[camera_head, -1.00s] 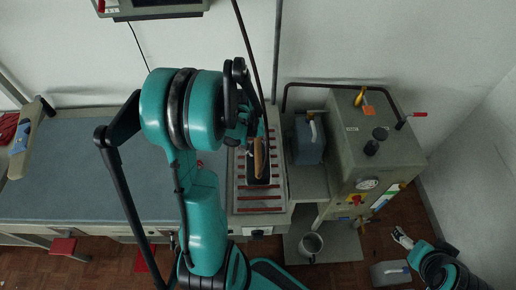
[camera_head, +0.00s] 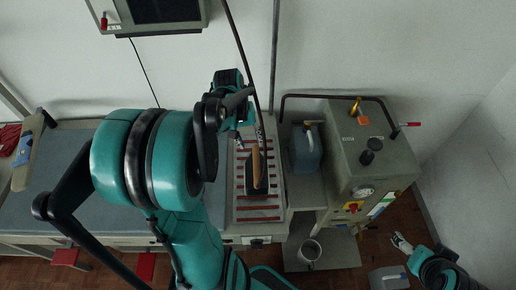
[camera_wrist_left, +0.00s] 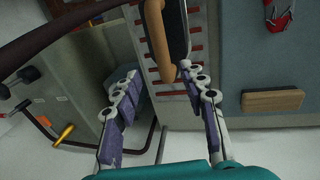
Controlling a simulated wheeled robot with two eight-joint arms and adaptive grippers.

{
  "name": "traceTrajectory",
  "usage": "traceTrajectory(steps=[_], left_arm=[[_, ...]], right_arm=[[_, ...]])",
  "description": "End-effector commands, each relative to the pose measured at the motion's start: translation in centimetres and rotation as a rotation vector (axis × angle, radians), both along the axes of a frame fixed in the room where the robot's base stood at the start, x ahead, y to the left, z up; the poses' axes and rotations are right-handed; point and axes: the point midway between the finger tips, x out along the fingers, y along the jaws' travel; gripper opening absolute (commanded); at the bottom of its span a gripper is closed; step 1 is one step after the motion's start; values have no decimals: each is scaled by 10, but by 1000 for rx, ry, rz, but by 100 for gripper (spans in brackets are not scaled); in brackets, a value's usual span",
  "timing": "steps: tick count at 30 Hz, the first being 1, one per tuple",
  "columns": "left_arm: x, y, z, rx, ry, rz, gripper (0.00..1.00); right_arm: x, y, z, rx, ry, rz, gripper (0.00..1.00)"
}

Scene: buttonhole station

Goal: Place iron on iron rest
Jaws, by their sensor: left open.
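The iron (camera_head: 257,172), with a dark plate and a long wooden handle, lies on the iron rest (camera_head: 258,209), a pale tray with red strips. In the left wrist view the iron's wooden handle (camera_wrist_left: 157,38) and the red-striped rest (camera_wrist_left: 196,42) show at the top, just beyond my fingers. My left gripper (camera_head: 246,126) is at the far end of the iron, apart from its handle. In the left wrist view my left gripper (camera_wrist_left: 160,86) is open with nothing between its fingers. My right gripper (camera_head: 402,243) is low at the right, away from the iron; its opening is too small to judge.
The blue-grey table (camera_head: 60,180) extends left of the rest. A boiler unit (camera_head: 365,150) and a blue-grey canister (camera_head: 305,150) stand to the right. A dark hose (camera_head: 243,45) hangs above the iron.

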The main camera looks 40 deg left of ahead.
Motion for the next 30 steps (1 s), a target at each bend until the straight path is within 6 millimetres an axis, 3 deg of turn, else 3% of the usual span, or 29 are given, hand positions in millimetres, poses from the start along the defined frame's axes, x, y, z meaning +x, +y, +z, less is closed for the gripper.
traceTrajectory(steps=[5, 9, 15, 21, 30], left_arm=[[-3, -42, 22, 77, -69, -105, 42], [-14, -96, 44, 189, -188, -260, 42], [-37, -158, 60, 318, -378, -473, 42], [-51, -187, 63, 381, -499, -591, 42], [-53, -192, 64, 393, -523, -611, 42]], right_arm=[[0, 0, 0, 0, 0, 0, 80], [0, 0, 0, 0, 0, 0, 80], [0, 0, 0, 0, 0, 0, 80], [0, 0, 0, 0, 0, 0, 80], [0, 0, 0, 0, 0, 0, 80]])
